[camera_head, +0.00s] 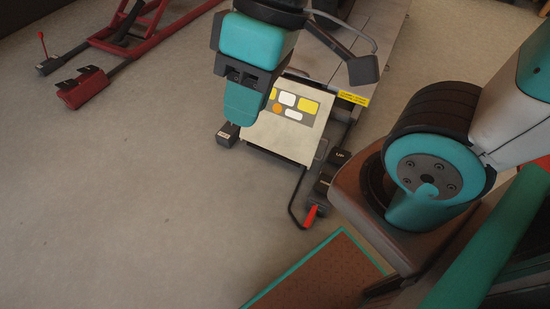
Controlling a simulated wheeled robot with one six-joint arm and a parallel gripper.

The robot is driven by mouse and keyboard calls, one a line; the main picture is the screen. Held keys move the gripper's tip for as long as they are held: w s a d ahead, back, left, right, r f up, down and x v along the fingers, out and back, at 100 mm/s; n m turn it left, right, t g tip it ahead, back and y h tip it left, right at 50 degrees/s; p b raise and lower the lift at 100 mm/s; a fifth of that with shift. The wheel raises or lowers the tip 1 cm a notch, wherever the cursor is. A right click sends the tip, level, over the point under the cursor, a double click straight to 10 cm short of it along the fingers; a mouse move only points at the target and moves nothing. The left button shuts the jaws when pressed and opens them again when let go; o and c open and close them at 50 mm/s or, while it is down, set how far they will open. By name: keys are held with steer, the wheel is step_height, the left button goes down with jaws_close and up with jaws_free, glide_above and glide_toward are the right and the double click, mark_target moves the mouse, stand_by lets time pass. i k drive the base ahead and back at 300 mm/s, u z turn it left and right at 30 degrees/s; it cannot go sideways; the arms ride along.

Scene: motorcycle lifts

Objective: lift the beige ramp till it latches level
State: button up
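The beige ramp (278,138) is a flat plate with white, yellow and orange stickers at the near end of a grey lift. It seems to slope down toward the floor, though its exact angle is hard to judge. My gripper (243,108), teal and dark grey, points down over the ramp's left upper part and hides some of it. Its fingers overlap in this view, so their gap does not show. I cannot tell whether it touches the ramp.
Pedals, one marked UP (338,157), and a red-tipped lever (310,216) sit right of the ramp. A small dark block (228,134) is at its left. A red lift (130,35) stands at upper left. The floor at left is clear.

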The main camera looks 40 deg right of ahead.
mark_target(294, 119)
steer(key=u, duration=0.75)
steer(key=k, duration=0.55)
steer(key=z, duration=1.15)
steer(key=i, duration=0.5)
steer(key=z, duration=0.05)
